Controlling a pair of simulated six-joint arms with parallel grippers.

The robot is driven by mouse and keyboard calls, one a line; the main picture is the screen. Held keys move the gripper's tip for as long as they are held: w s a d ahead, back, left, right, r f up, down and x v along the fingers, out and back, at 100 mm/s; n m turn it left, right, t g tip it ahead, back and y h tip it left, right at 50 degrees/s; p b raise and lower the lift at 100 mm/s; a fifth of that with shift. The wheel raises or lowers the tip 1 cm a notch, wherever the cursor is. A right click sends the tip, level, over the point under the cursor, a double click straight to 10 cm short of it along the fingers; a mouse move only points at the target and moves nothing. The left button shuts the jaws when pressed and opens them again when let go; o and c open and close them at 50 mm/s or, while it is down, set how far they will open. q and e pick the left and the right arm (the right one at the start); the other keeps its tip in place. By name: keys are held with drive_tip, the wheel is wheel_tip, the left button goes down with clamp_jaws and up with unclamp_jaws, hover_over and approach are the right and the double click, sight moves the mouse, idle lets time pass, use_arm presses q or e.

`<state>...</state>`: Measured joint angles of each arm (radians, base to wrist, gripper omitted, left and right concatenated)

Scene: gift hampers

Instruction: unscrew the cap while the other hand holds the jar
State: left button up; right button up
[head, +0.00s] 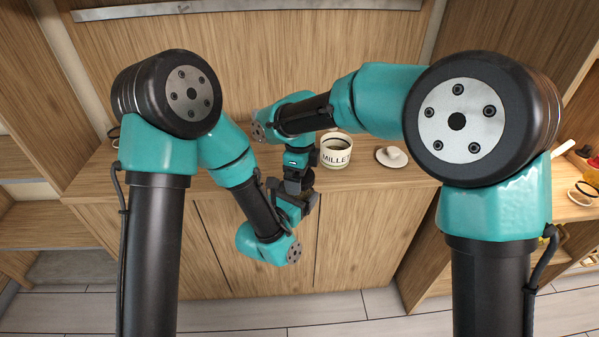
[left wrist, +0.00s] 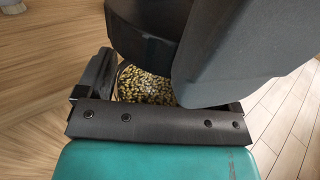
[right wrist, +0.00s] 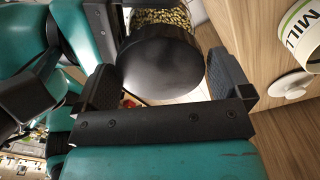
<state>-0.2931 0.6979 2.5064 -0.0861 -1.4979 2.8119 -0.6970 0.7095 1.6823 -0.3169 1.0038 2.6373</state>
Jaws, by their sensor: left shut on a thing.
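The jar (right wrist: 160,18) is clear and holds yellow and dark grains. Its round black cap (right wrist: 160,62) faces the right wrist camera. My left gripper (head: 293,200) is shut on the jar, whose grains also show in the left wrist view (left wrist: 145,84). My right gripper (head: 297,181) is above it; in the right wrist view its open fingers (right wrist: 166,85) stand on either side of the cap, with gaps visible. In the head view the grippers hide the jar. Large dark shapes cover part of the left wrist view.
A white canister marked MILLET (head: 337,155) stands close to the right of the grippers on the wooden counter (head: 400,178). A white knobbed lid (head: 392,157) lies beside it. The grippers are at the counter's front edge. Shelves with other items are at far right.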

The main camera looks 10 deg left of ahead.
drive_tip(key=c, duration=0.7)
drive_tip(key=n, duration=3.4)
drive_tip(key=shift+r+n, duration=0.1)
drive_tip(key=shift+n, duration=0.3)
drive_tip(key=n, duration=0.6)
drive_tip(key=shift+n, duration=0.3)
drive_tip(key=n, duration=1.2)
